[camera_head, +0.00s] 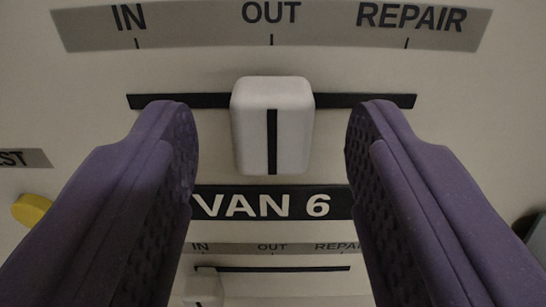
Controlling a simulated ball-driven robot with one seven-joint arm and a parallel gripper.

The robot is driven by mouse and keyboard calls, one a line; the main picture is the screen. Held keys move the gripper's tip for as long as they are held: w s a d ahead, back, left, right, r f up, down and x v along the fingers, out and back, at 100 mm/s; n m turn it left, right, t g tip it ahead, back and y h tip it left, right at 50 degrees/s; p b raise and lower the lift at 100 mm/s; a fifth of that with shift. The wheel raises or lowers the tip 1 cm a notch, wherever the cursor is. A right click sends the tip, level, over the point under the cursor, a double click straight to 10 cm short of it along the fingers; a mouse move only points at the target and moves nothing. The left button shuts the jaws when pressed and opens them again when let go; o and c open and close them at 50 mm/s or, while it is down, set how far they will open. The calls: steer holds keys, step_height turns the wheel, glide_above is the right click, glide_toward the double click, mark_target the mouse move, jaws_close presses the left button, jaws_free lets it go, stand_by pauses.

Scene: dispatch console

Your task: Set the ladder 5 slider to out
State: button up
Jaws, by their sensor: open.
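A white slider knob (272,128) with a black centre line sits on a dark horizontal slot, under the OUT mark of a grey strip (330,20) reading IN, OUT and REPAIR. The black label below it reads VAN 6 (262,204). No label reading ladder 5 is in view. My gripper (272,125) has two purple fingers, spread wide on either side of the knob. It is open, with clear gaps to the knob on both sides, and holds nothing.
Below, a second slider row has its own IN, OUT, REPAIR strip (272,247) and a white knob (205,287) near IN, partly hidden by my left finger. A yellow round part (32,209) is at left. A dark part (530,226) is at the right edge.

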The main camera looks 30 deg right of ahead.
steer(key=v, duration=0.6)
steer(key=shift+s+a, duration=0.15)
steer(key=shift+a, duration=0.05)
